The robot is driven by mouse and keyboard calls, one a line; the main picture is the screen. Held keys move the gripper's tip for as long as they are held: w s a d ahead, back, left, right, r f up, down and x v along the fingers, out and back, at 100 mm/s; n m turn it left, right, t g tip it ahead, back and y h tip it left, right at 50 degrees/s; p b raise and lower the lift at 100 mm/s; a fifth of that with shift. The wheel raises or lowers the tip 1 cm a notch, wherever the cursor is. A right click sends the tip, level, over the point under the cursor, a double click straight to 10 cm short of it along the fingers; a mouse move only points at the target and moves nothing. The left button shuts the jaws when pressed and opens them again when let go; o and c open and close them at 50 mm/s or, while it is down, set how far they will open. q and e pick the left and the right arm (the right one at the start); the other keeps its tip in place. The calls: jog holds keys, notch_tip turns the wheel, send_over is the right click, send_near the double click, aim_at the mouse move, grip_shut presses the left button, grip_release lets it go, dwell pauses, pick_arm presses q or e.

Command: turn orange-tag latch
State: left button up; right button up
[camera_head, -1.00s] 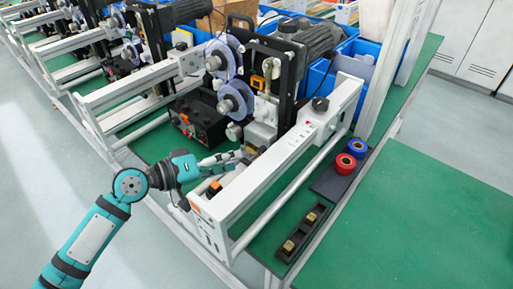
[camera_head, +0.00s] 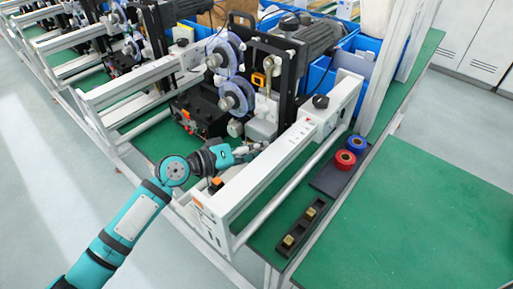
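An orange tag (camera_head: 258,79) shows on the upright black-framed machine, beside its clear discs. A second orange piece (camera_head: 217,183) sits low by the near end of the white rail. I cannot tell which of them marks the latch, and no latch handle shows clearly. My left gripper (camera_head: 258,149) reaches in from the lower left, behind the white rail and just below the machine's pale lower block (camera_head: 262,128). Its fingers are small and partly merge with the parts behind. I cannot tell whether they touch anything. My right gripper is out of view.
The white rail (camera_head: 262,178) stands close in front of my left gripper. A black box with an orange mark (camera_head: 196,116) lies to its left. Red (camera_head: 345,160) and blue (camera_head: 357,143) rolls sit on a dark tray at right. The green tabletop (camera_head: 430,215) at lower right is clear.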

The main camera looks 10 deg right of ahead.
pick_arm(q)
grip_shut()
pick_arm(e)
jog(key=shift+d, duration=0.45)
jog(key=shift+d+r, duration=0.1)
pick_arm(q)
jog(key=shift+m+y, duration=0.3)
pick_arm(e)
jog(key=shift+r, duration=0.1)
pick_arm(q)
jog(key=m+p, duration=0.1)
jog(key=m+t+y+p, duration=0.1)
jog(key=m+p, duration=0.1)
jog(key=shift+s+r, duration=0.15)
jog(key=shift+r, duration=0.1)
jog(key=shift+d+m+y+p, duration=0.1)
jog(key=shift+m+y+p, duration=0.4)
jog(key=shift+t, duration=0.3)
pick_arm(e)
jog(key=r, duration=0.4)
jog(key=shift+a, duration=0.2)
pick_arm(q)
jog(key=shift+f, duration=0.1)
